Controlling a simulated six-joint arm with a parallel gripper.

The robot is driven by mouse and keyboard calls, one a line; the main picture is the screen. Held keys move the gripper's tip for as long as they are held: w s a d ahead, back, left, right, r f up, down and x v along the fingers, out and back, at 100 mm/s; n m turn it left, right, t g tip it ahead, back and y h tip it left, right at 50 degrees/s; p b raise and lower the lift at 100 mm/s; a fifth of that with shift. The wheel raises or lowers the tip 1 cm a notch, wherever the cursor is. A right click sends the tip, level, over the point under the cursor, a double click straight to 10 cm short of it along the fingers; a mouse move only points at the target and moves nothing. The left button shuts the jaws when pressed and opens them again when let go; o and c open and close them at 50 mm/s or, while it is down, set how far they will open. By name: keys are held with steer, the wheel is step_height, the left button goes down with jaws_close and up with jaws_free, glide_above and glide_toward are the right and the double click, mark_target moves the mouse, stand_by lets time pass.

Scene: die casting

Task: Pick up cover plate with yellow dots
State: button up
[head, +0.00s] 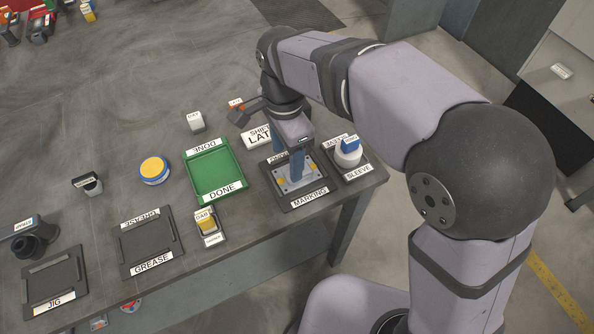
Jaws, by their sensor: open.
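The cover plate (286,186) is a light grey plate with yellow dots. It lies on the dark marking tray (316,191), which is labelled MARKING, near the table's front edge. My gripper (297,168) points down over the plate with its blue fingers at or just above its surface. The gripper is open. The fingers and wrist hide part of the plate, and I cannot tell whether they touch it.
A sleeve holder (361,171) with a white and blue item stands close right. The green DONE tray (193,179) and a yellow-topped dab item (206,223) are to the left. The GREASE tray (130,258) and JIG tray (35,288) lie farther left.

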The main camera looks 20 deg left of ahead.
mark_target(286, 174)
steer(key=shift+s+f, duration=0.15)
steer(key=shift+f, duration=2.45)
steer(key=c, duration=1.3)
steer(key=shift+a, duration=0.1)
jaws_close()
steer(key=shift+r, duration=0.15)
